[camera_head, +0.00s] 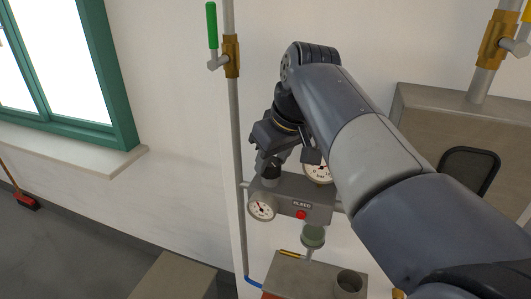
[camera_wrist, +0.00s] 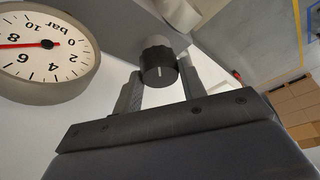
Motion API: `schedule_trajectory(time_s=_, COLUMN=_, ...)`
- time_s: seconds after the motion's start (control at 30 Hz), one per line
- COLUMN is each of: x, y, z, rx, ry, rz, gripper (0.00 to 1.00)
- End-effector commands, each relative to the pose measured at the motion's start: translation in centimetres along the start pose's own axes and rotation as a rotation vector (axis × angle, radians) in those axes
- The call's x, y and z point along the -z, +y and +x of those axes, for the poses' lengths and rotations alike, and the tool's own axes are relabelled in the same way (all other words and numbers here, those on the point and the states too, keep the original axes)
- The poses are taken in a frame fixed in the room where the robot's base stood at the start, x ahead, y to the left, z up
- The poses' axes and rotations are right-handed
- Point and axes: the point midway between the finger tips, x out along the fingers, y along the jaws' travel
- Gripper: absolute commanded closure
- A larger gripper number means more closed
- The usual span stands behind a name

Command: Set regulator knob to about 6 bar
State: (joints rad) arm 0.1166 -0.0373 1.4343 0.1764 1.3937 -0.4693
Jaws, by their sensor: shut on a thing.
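The black regulator knob (camera_wrist: 158,68), with a white mark on its face, sits between the two fingers of my gripper (camera_wrist: 160,84) in the wrist view. The fingers are shut on it. In the head view the knob (camera_head: 271,169) is on top of the grey regulator block (camera_head: 318,211), with my gripper (camera_head: 272,157) coming down on it from above. The bar gauge (camera_wrist: 42,58) in the wrist view has its red needle at about 8. In the head view this gauge (camera_head: 320,172) is partly hidden by my arm.
A smaller gauge (camera_head: 261,207) and a red button (camera_head: 301,215) under the word BLEED are on the block's front. A pipe with a green-handled valve (camera_head: 231,56) rises at left. A box with a cup (camera_head: 349,283) stands below. Cartons (camera_wrist: 297,108) show at right in the wrist view.

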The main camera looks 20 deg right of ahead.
Motion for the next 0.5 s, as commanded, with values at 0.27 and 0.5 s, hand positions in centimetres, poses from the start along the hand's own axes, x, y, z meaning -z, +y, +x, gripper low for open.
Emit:
schedule_trajectory(time_s=0.27, x=0.06, y=-0.06, z=-0.11, rx=-0.022, ry=0.002, rz=0.048, gripper=0.84)
schedule_trajectory(time_s=0.5, x=0.13, y=-0.22, z=-0.17, rx=-0.08, ry=0.002, rz=0.189, gripper=0.84)
